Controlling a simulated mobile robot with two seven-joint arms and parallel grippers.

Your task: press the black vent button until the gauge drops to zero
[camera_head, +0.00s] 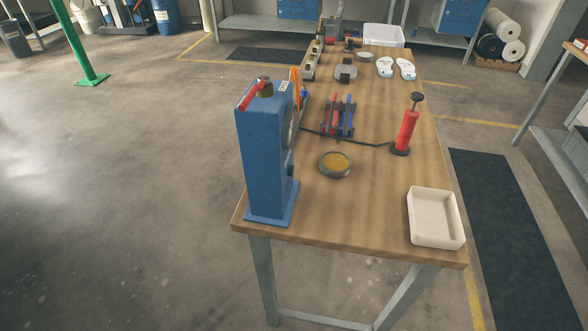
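A tall blue housing (265,160) stands upright at the near left corner of the wooden table. A round grey-rimmed part, perhaps the gauge (292,128), shows edge-on on its right side, so no needle or reading is visible. A small dark part lower on that side may be the black vent button, but I cannot tell. A black hose (345,141) runs from near the housing to a red hand pump (406,130) with a black handle, which stands upright on the table. Neither of my grippers is in view.
A round dish (335,164), a rack of red and blue tools (339,117) and a white tray (411,222) are on the table (340,220). White insoles (405,68) lie farther back.

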